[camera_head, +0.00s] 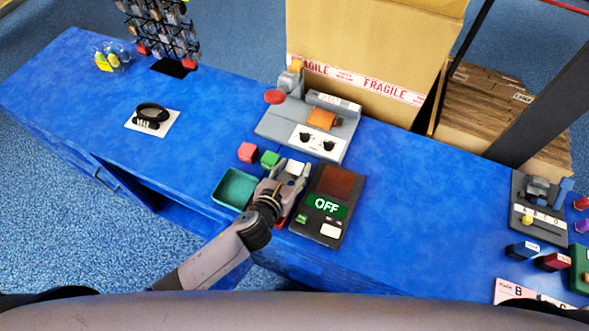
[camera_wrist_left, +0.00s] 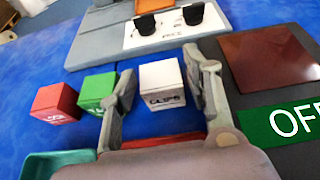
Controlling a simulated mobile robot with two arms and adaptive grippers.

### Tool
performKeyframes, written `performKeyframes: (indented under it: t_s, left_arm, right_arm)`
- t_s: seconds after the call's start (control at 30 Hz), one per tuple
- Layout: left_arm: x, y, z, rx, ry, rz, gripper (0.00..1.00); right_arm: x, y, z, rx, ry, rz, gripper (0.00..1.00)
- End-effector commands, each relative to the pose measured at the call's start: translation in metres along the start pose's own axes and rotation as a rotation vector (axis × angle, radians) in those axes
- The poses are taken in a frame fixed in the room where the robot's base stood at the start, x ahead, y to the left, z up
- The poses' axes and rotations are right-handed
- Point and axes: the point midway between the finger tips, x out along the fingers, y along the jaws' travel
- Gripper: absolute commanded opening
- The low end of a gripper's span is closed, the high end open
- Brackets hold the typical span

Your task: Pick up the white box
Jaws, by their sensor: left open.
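The white box (camera_wrist_left: 162,84) stands on the blue counter with dark lettering on its near face. In the head view the white box (camera_head: 295,167) shows just beyond my left gripper. My left gripper (camera_head: 289,172) is open. In the left wrist view my left gripper (camera_wrist_left: 163,82) has one finger to each side of the white box, with the right finger close to it and a gap on the left. I cannot tell whether either finger touches it. My right gripper is not in view.
A green box (camera_head: 270,159) and a red box (camera_head: 248,152) stand left of the white box. A teal tray (camera_head: 221,201) lies left of my gripper, and a dark device reading OFF (camera_head: 346,188) lies right. A grey machine (camera_head: 330,141) stands behind.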

Motion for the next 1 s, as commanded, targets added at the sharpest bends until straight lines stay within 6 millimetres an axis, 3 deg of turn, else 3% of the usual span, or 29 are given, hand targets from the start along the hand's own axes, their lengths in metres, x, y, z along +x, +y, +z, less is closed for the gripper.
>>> performKeyframes:
  t_s: [0.23,0.8,1.0]
  left_arm:
    - [0.0014,0.0002,0.0002,0.0,0.0,0.0,0.44]
    - [0.001,0.0003,-0.0001,0.0,0.0,0.001,0.06]
    - [0.001,0.0003,0.0003,0.0,0.0,0.001,0.06]
  right_arm:
    - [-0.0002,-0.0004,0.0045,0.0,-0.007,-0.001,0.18]
    - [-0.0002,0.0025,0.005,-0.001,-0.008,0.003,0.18]
    - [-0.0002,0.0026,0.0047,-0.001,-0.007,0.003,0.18]
